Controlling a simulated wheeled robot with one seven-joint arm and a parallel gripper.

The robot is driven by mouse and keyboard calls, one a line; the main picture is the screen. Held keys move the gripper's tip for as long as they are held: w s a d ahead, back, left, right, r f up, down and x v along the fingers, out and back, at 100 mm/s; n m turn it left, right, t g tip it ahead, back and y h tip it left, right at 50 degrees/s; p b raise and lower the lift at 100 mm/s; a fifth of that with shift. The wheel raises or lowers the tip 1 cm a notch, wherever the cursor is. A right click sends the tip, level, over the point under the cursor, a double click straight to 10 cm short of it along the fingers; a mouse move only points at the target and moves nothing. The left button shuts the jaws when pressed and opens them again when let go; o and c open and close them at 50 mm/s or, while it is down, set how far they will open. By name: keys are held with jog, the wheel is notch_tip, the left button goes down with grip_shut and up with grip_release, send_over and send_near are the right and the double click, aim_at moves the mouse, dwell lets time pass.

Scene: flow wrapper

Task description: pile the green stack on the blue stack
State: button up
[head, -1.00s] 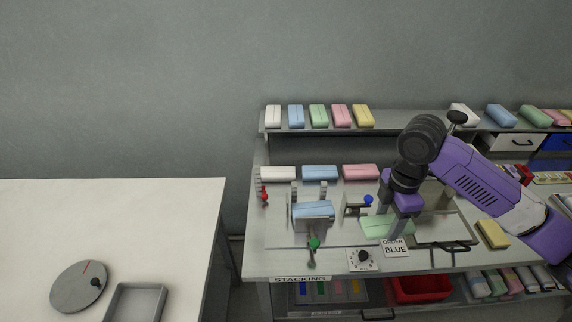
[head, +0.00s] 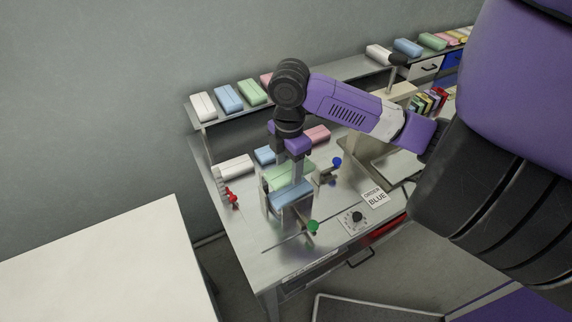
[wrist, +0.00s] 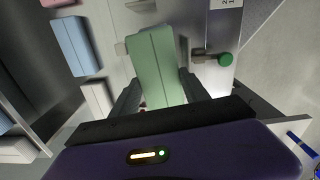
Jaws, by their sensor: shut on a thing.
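My gripper (head: 288,172) is shut on the green stack (head: 280,180), a pale green block, and points down over the fixture on the bench. The blue stack (head: 291,195) sits in the fixture between upright metal guides. The green stack is above the blue one and appears slightly behind it; whether they touch cannot be told. In the wrist view the green stack (wrist: 157,60) lies lengthwise between the two dark fingers. The blue stack cannot be made out in that view.
Red (head: 233,198), blue (head: 337,162) and green (head: 313,226) knobs surround the fixture. A white stack (head: 236,167) and a pink stack (head: 317,135) lie along the back. An ORDER BLUE sign (head: 376,198) and a dial (head: 356,217) stand at the right.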

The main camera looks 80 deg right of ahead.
aim_at(289, 192)
jog(key=shift+f+b, duration=2.55)
jog(key=shift+f, duration=1.05)
jog(key=shift+f, duration=0.25)
jog(key=o, duration=1.4)
jog(key=shift+r, duration=3.95)
